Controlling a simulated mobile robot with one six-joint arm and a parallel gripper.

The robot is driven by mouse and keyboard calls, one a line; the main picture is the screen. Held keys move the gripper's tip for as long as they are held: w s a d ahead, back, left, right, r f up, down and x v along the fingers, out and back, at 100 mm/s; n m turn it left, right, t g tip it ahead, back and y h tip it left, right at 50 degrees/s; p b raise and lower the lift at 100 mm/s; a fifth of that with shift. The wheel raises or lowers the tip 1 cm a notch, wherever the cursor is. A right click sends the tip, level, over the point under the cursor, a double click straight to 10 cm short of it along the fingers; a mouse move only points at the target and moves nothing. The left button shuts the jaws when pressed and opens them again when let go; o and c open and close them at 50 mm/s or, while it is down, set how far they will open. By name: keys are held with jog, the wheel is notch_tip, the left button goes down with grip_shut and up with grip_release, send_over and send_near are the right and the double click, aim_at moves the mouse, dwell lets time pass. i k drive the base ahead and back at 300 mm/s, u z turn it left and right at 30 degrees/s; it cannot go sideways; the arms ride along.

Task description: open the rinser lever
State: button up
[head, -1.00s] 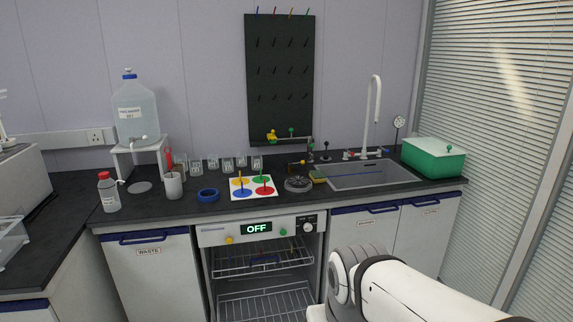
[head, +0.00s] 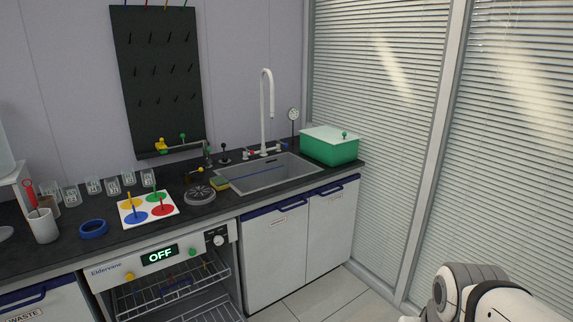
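A round dark disc with a ribbed top, which looks like the rinser (head: 199,195), sits on the black counter just left of the sink. Beside it, behind, is a small dark fitting with a yellow knob (head: 200,170); I cannot tell whether this is its lever. A metal pipe with a yellow end and a green knob (head: 182,146) stands behind it. A small black-knobbed lever (head: 224,154) stands at the sink's back left. My gripper is out of view; only a white part of my arm shows at the lower right.
The sink (head: 265,173) has a tall white tap (head: 267,110). A yellow sponge (head: 219,183) lies at its left edge. A green lidded box (head: 330,146) is to its right. A coloured-circle board (head: 147,208) and blue ring (head: 93,229) lie left. The floor before the cabinets is clear.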

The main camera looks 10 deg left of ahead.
aim_at(187, 174)
jog(key=z, duration=0.25)
jog(key=i, duration=3.2)
jog(key=u, duration=3.05)
jog(key=i, duration=0.55)
jog(key=z, duration=0.3)
